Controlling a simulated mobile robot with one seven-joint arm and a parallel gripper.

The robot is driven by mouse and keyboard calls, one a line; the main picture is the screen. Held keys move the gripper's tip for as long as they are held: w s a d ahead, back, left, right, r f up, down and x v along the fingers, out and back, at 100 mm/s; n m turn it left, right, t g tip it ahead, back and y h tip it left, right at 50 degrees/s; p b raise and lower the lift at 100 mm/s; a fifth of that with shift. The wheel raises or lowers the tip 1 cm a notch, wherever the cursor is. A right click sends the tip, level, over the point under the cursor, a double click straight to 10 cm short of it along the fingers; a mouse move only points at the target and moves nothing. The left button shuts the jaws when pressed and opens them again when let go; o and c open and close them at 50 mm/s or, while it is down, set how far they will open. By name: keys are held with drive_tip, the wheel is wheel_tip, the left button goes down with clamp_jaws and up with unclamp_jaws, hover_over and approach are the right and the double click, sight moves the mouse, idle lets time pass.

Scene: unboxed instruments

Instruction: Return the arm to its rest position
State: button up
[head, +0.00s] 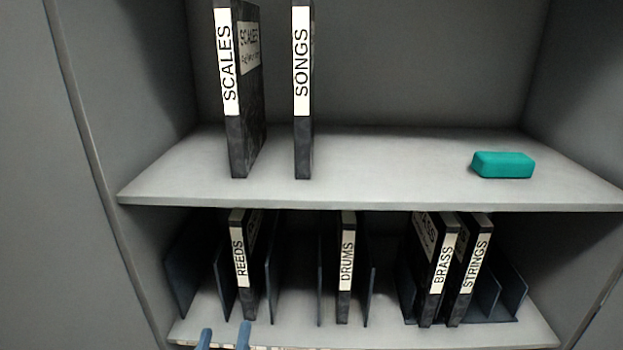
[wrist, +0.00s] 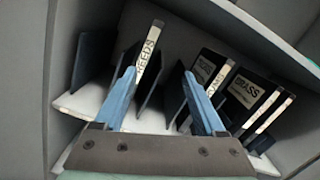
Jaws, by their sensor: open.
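My gripper (head: 224,337) shows only as two blue fingertips at the bottom edge of the head view, in front of the lower shelf's left part. In the wrist view my gripper (wrist: 159,74) has its two blue fingers spread apart with nothing held between them. The REEDS binder (head: 240,262) stands upright beyond the fingertips; it also shows in the wrist view (wrist: 147,58). The rest of my arm is hidden in the head view.
The lower shelf (head: 300,310) has blue dividers (head: 368,290) and the DRUMS (head: 346,270), BRASS (head: 440,270) and STRINGS (head: 470,275) binders, the last two leaning. The upper shelf (head: 400,170) holds SCALES (head: 238,130), SONGS (head: 302,130) and a teal case (head: 503,165). Cabinet walls close both sides.

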drive_tip(key=d+r+n+t+y, duration=0.1)
drive_tip(key=d+r+n+y, duration=0.25)
drive_tip(key=r+n, duration=0.9)
drive_tip(key=d+r+n+t+y, duration=0.2)
drive_tip(key=d+r+n+y, duration=0.15)
drive_tip(key=r+n, duration=0.95)
drive_tip(key=s+d+r+n+t+h, duration=0.2)
drive_tip(key=s+d+r+n+h, duration=0.1)
drive_tip(key=r, duration=0.7)
drive_tip(key=s+d+r+n+t+h, duration=0.3)
drive_tip(key=s+r+h, duration=0.1)
drive_tip(key=r, duration=0.6)
drive_tip(key=shift+s+d, duration=0.15)
drive_tip(key=shift+s, duration=0.75)
drive_tip(key=shift+r+n, duration=0.15)
drive_tip(key=shift+n, duration=0.1)
